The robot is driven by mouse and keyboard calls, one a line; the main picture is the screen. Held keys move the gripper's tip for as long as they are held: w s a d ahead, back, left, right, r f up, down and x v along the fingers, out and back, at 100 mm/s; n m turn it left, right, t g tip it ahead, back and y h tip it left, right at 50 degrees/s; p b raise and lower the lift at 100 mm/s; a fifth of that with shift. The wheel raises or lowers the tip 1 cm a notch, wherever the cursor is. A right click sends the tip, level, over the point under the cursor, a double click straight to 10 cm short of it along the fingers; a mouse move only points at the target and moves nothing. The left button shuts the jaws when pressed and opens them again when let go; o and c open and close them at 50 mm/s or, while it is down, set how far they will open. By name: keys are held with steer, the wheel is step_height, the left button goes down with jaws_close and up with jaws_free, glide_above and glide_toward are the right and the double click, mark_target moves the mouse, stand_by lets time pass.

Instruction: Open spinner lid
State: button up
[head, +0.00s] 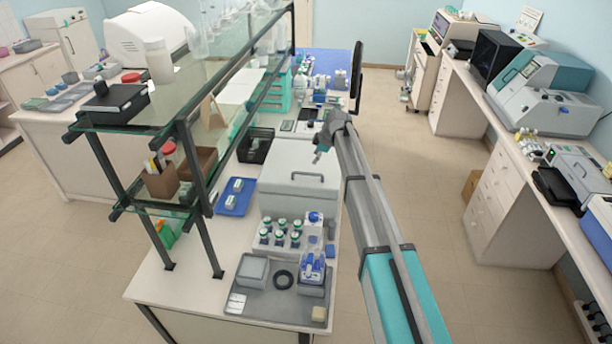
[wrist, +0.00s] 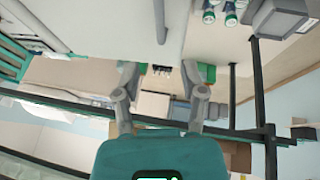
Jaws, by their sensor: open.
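The spinner (head: 285,200) is a pale grey box on the middle bench in the head view. Its lid (head: 290,160) lies flat and looks shut, with a grey bar handle (head: 308,176) near its front edge. My gripper (head: 321,153) hangs above the back right part of the lid, behind the handle and apart from it. In the wrist view my gripper (wrist: 163,85) is open, with nothing between its fingers. A pale surface, likely the spinner's, fills the top of that view; I cannot tell which part of it shows.
Green-capped bottles (head: 280,233) and a grey tray (head: 255,301) stand in front of the spinner. A glass shelf unit (head: 187,170) with dark posts rises at the left. A blue tray (head: 236,197) lies beside the spinner. The floor at the right is open.

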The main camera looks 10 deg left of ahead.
steer(key=shift+b+x, duration=4.35)
steer(key=shift+x, duration=0.8)
steer(key=shift+c, duration=0.3)
jaws_close()
